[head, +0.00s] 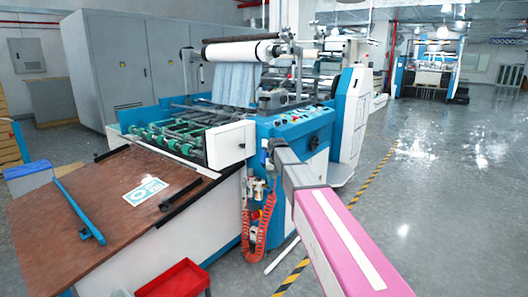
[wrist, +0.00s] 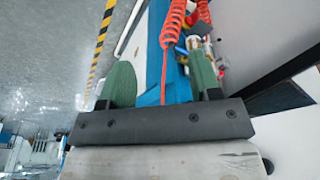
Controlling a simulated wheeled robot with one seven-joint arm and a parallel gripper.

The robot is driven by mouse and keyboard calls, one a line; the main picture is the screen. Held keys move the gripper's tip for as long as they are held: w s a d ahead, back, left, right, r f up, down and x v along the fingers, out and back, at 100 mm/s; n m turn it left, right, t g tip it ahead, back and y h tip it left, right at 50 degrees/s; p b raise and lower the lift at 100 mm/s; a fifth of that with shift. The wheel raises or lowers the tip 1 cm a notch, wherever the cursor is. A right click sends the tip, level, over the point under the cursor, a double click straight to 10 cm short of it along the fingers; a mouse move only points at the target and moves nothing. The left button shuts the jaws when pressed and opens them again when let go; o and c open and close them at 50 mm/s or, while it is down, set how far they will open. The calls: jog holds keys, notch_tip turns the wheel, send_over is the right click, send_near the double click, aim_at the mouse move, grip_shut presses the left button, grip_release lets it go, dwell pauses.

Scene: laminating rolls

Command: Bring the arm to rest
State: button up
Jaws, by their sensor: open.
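My gripper (wrist: 160,84) shows in the wrist view with its two green fingers wide apart and nothing held between them. Beyond the fingers are a white and blue side of the machine and an orange coiled hose (wrist: 176,28). In the head view my pink and grey arm reaches from the bottom right up to the front of the laminating machine (head: 290,122). The gripper itself cannot be clearly made out there. I cannot tell whether the arm touches the machine.
A brown table (head: 95,215) with a blue bar (head: 80,212) and a printed sheet (head: 146,191) stands at the left. A red tray (head: 175,280) is at the bottom. A yellow-black floor stripe (head: 344,203) runs right of the machine. Open grey floor (head: 440,210) lies further right.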

jog(key=s+d+f, duration=0.4)
jog(key=s+f, duration=0.2)
jog(key=s, duration=0.5)
jog(key=s+d+f+g, duration=0.1)
jog(key=s+d+f, duration=0.4)
jog(key=s, duration=0.6)
jog(key=s+d+f+g, duration=0.1)
jog(key=s+d+f, duration=0.3)
jog(key=s+f, duration=0.4)
jog(key=s, duration=0.3)
jog(key=shift+d+f+m, duration=0.2)
jog(key=shift+f+m, duration=0.1)
jog(key=shift+m, duration=0.1)
